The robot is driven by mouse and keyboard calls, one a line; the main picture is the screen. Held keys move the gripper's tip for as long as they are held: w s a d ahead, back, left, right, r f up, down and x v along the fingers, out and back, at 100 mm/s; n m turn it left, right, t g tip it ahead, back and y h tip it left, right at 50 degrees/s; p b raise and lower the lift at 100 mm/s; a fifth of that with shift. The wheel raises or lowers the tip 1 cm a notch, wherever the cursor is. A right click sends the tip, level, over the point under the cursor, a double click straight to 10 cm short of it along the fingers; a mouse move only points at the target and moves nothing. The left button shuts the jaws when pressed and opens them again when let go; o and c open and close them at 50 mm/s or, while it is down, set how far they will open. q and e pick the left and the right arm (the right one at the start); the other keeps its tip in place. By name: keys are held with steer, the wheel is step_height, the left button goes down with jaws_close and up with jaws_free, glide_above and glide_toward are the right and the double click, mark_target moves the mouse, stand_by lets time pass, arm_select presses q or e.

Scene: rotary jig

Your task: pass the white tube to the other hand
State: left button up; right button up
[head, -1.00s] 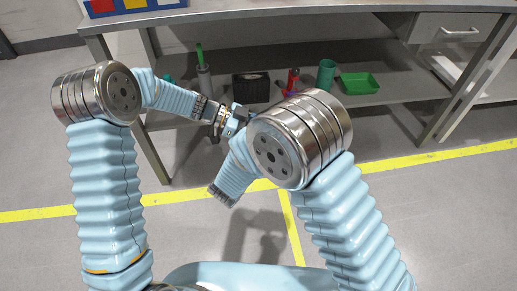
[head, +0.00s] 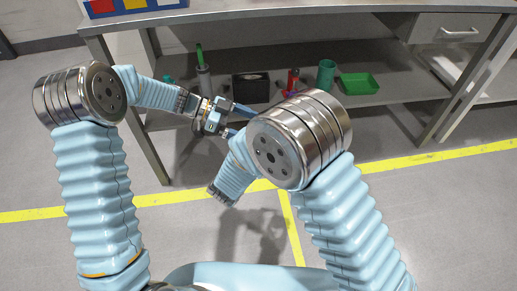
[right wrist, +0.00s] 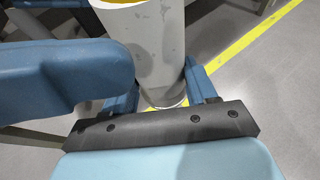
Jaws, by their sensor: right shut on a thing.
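The white tube (right wrist: 165,50) stands between the fingers of my right gripper (right wrist: 160,88), which is shut on it, in the right wrist view. The tube's upper end shows a yellowish inside at the top edge of that view. In the head view the tube and my right gripper are hidden behind my right arm. My left gripper (head: 243,121) is open in the head view, its blue fingers pointing right toward my right arm. A large blue finger, apparently of my left gripper, reaches in from the left beside the tube in the right wrist view; contact cannot be told.
A workbench (head: 300,10) spans the back. Its lower shelf holds a black box (head: 251,88), a green cup (head: 326,75), a green tray (head: 359,83) and a red item (head: 292,80). The grey floor with yellow lines in front is clear.

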arm_select(q)
steer(key=v, duration=0.7)
steer(key=w+d+f+n+t+y, duration=0.1)
steer(key=w+d+f+n+t, duration=0.2)
steer(key=w+f+n+t, duration=0.5)
steer(key=s+f+n+t+y, duration=0.2)
steer(key=s+f+n+y, duration=0.3)
steer(key=f+n, duration=0.4)
steer(key=s+f+n+g+y, duration=0.1)
steer(key=s+f+g, duration=0.3)
steer(key=s, duration=0.9)
steer(key=s+f+n+g+y, duration=0.2)
steer(key=s+f+g, duration=0.2)
steer(key=s+f, duration=0.6)
steer(key=s, duration=0.3)
steer(key=shift+s+g, duration=0.2)
steer(key=shift+g, duration=0.1)
